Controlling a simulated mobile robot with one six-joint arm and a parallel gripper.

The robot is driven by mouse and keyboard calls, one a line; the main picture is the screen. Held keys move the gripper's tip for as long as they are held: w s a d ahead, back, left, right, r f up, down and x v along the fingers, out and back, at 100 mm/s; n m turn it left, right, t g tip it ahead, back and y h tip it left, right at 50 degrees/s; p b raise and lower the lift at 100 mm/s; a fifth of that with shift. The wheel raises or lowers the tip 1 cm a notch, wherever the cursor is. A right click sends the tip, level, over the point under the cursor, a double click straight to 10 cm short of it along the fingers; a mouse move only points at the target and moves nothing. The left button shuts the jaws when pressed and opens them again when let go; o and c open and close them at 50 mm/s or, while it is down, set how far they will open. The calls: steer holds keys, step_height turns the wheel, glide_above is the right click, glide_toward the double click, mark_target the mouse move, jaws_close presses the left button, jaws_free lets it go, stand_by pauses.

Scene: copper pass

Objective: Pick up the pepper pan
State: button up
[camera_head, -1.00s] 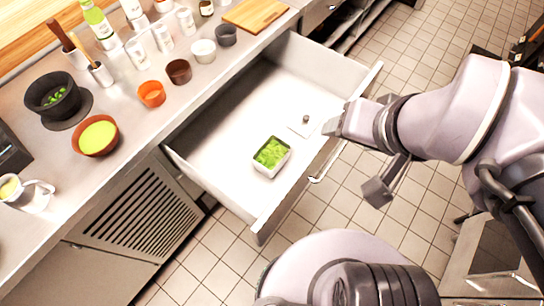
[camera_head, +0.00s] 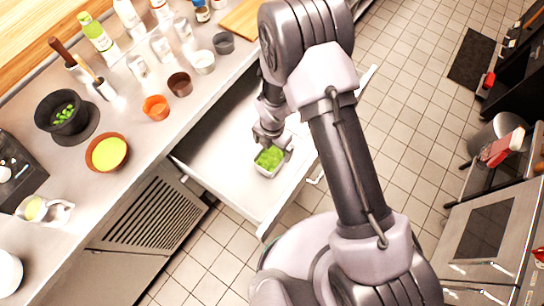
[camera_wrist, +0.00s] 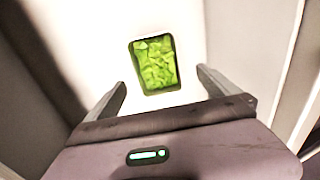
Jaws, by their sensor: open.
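In the head view the pan (camera_head: 268,172) is near the drawer's front left part. In the wrist view the pan (camera_wrist: 155,64) lies just beyond and between the two fingers. My gripper (camera_wrist: 162,84) is open and empty, and I see no finger touching the pan. In the head view my gripper (camera_head: 272,143) is right above and behind the pan, and my arm hides part of the drawer.
The open white drawer (camera_head: 225,172) surrounds the pan with its walls. The counter (camera_head: 140,130) at the left holds an orange cup (camera_head: 156,107), a brown cup (camera_head: 180,84), a bowl with yellow-green contents (camera_head: 109,154) and several bottles. Tiled floor (camera_head: 400,130) is free at the right.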

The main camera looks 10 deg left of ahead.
mark_target(271, 157)
step_height(271, 157, down, 3)
steer(key=shift+r, duration=0.1)
steer(key=f+b, duration=0.1)
steer(key=f, duration=0.2)
steer(key=f+b, duration=0.1)
steer(key=f, duration=0.1)
steer(key=shift+w+a+f+b, duration=0.15)
steer(key=shift+w+a+b, duration=0.05)
steer(key=shift+a+b, duration=0.1)
steer(key=shift+c, duration=1.1)
steer(key=c, duration=1.5)
